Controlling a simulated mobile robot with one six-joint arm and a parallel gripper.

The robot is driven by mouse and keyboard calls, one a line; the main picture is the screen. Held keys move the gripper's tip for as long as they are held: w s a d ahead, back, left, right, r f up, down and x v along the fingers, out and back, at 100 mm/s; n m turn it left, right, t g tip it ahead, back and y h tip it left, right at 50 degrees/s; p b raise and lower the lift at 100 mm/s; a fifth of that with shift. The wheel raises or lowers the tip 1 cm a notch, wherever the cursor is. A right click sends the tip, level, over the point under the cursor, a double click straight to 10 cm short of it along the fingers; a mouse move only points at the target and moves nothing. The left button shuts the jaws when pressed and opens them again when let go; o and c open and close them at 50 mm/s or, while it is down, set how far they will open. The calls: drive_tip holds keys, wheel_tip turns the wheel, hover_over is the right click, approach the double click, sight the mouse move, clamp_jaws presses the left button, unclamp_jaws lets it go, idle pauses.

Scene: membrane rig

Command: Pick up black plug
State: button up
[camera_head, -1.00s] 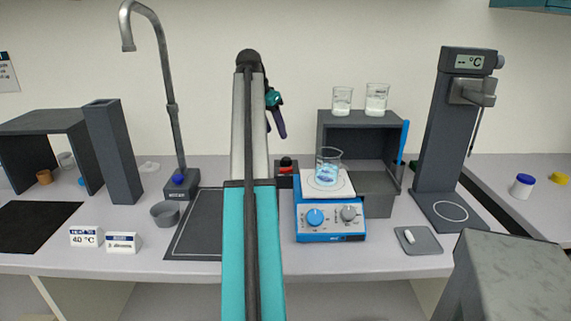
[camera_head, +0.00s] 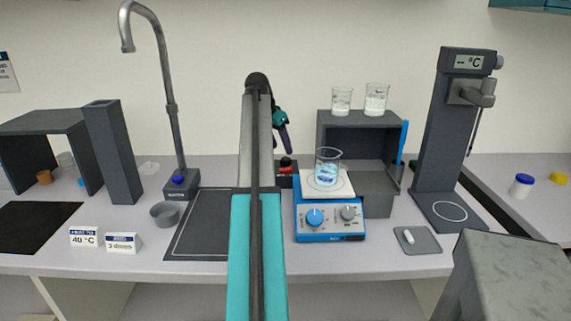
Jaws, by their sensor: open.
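In the head view, a small dark block (camera_head: 286,180) stands on the bench behind and left of the blue stirrer. A small black piece (camera_head: 286,161), which looks like the black plug, sits on its top with a red part (camera_head: 286,169) in front of it. My gripper (camera_head: 286,149), teal at the wrist with dark purple fingers, points down just above the black piece. It is open and seems to hold nothing. My arm hides the bench left of the block. I cannot tell the exact gap between fingertips and plug.
The blue stirrer (camera_head: 331,222) carries a beaker of blue liquid (camera_head: 327,168) close to the right of my gripper. A grey shelf (camera_head: 360,119) with two beakers stands behind it. A tall tap (camera_head: 172,110) is on the left. A dark mat (camera_head: 190,235) lies in front.

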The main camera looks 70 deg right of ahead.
sight(285, 159)
drive_tip(key=shift+s+a+p+x, duration=0.15)
drive_tip(key=shift+x, duration=1.15)
drive_tip(key=shift+s+a+p+x, duration=0.1)
drive_tip(key=shift+a+p+x, duration=0.05)
drive_tip(key=shift+x, duration=1.15)
clamp_jaws()
